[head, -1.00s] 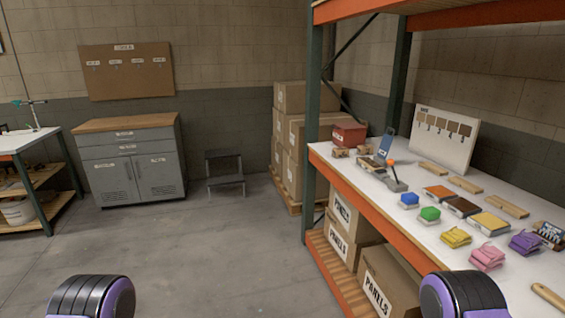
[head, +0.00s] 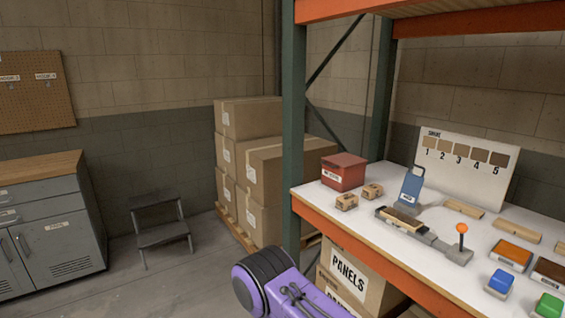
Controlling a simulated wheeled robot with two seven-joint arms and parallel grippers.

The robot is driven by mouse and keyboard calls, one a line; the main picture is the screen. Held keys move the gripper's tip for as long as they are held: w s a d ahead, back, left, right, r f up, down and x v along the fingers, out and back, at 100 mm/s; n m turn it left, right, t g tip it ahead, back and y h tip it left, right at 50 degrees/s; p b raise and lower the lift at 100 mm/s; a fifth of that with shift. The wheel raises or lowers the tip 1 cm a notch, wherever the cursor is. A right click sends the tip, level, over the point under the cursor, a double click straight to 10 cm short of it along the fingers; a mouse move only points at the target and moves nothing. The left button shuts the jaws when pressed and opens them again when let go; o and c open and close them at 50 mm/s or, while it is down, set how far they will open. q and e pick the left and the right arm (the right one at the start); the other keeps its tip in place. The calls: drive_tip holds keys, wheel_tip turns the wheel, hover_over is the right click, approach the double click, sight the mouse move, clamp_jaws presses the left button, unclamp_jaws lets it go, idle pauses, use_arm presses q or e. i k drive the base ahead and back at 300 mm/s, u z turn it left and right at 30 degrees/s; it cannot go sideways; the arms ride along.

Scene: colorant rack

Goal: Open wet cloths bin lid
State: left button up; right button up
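A red bin (head: 344,173) with a white label stands at the far left end of the white shelf top. The label is too small to read, so I cannot be sure that it is the wet cloths bin. Its red lid (head: 344,159) looks closed on top. Neither gripper is in view. Only a purple and black part of one of my arms shows at the bottom middle, in front of the shelf and well short of the bin.
Two small wooden blocks (head: 347,201) sit just in front of the bin. A blue-backed device (head: 411,186) and an orange-knobbed lever (head: 461,240) stand to the right. A green rack post (head: 293,130) rises left of the bin. Boxes (head: 249,118) are stacked behind.

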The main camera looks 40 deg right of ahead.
sight(344, 160)
drive_tip(key=z, duration=0.25)
drive_tip(key=i, duration=1.05)
drive_tip(key=z, duration=1.5)
drive_tip(key=i, duration=0.85)
drive_tip(key=z, duration=0.85)
